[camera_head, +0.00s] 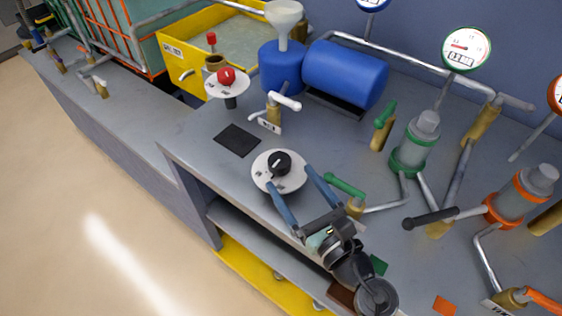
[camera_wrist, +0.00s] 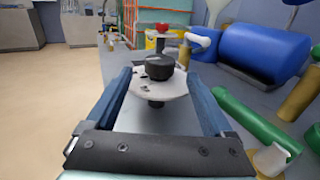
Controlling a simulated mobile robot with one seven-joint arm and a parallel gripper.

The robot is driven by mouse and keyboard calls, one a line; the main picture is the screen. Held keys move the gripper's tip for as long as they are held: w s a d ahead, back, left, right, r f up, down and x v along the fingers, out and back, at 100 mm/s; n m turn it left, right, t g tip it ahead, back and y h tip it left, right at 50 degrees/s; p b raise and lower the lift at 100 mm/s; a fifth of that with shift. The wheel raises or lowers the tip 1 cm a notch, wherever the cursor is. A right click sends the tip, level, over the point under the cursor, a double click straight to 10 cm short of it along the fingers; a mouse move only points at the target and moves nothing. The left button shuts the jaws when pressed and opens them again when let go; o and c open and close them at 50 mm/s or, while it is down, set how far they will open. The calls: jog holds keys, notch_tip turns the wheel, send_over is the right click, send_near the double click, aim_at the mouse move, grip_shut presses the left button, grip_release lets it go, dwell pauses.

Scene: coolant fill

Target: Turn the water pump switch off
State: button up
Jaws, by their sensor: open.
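A black rotary switch knob (camera_head: 279,164) sits on a round white plate (camera_head: 264,180) near the front edge of the grey bench. In the wrist view the black knob (camera_wrist: 160,67) and its plate (camera_wrist: 146,88) stand ahead, on a short dark post. My gripper (camera_head: 292,180) is open, with its two blue fingers spread at the near side of the plate. In the wrist view my gripper (camera_wrist: 159,88) has one finger on each side, with the knob between and beyond the tips. Nothing is held. The knob's labels are too small to read.
A red knob on a white plate (camera_head: 213,88) stands farther back. A green valve handle (camera_head: 345,185) is close to the right of my gripper. A blue tank (camera_head: 345,76), white-handled valve (camera_head: 284,101) and pipes stand behind. A dark square (camera_head: 237,140) lies flat left of the knob.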

jog(key=v, duration=0.4)
jog(key=shift+d, duration=0.1)
